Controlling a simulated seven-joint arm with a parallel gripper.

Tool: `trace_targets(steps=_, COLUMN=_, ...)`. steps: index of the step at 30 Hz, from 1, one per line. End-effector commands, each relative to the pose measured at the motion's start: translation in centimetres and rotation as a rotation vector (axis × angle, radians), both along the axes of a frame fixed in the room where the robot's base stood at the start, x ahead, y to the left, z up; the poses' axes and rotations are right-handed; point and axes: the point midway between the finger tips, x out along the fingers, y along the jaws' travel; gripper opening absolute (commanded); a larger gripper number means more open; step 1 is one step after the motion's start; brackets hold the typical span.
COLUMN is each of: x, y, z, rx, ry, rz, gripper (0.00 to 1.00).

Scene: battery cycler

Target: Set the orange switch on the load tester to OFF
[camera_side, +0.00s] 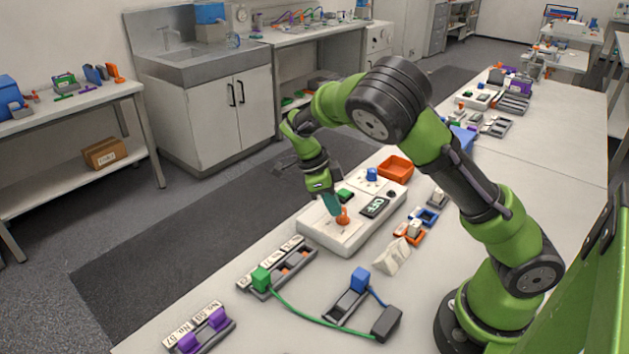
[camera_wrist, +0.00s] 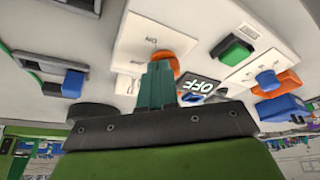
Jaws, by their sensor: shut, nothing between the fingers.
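The load tester (camera_side: 330,244) is a white box on the bench. Its orange switch (camera_side: 343,219) stands up from a pale plate on the near part of the top. In the wrist view the orange switch (camera_wrist: 168,59) is partly hidden behind my fingers, and the plate carries the letters ON. The dark display (camera_side: 375,207) reads OFF, and it shows the same in the wrist view (camera_wrist: 201,86). My gripper (camera_side: 334,208) is shut and empty, pointing down with its green fingertips right beside the switch. I cannot tell if they touch it.
A green button (camera_side: 345,195) and a blue knob (camera_side: 372,174) are also on the tester. An orange bin (camera_side: 396,168) stands behind it. Battery holders with a green cable (camera_side: 305,316) lie in front, and small blue and orange holders (camera_side: 424,217) to the right.

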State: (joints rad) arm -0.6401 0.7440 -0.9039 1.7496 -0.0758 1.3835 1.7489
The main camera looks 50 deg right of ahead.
Motion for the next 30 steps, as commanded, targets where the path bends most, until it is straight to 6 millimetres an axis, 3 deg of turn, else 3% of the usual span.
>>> trace_targets(steps=1, x=-0.6, y=-0.8, z=-0.3, rx=-0.011, ry=0.015, rz=-0.009, gripper=0.00)
trace_targets(steps=12, x=-0.5, y=-1.0, z=-0.3, rx=-0.017, ry=0.018, rz=-0.011, gripper=0.00)
trace_targets(steps=20, x=2.9, y=1.7, z=-0.1, rx=-0.008, ry=0.002, rz=0.000, gripper=0.00)
trace_targets(steps=30, x=5.4, y=3.8, z=6.9, rx=-0.001, ry=-0.005, rz=-0.001, gripper=0.00)
